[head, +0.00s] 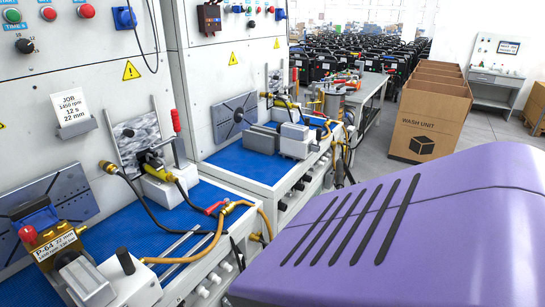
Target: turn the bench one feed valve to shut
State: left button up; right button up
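On the nearest test bench, a red-handled valve (215,208) sits at the bench's front edge, where a black hose meets a brass fitting (232,206) and a yellow hose. Its handle looks roughly in line with the black hose; the exact angle is too small to tell. A second red handle (176,121) stands upright further back on this bench. No bench number is readable, so I cannot tell which is bench one. Neither of my grippers is in view.
The near bench has a blue mat (187,218), a job card (71,108) and a P-64 sign (57,246). A yellow hose (205,245) hangs over its front. A wash unit carton (432,108) stands on the floor at right. A large purple surface covers the lower right.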

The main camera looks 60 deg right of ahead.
aim_at(209, 210)
jog(key=z, duration=1.6)
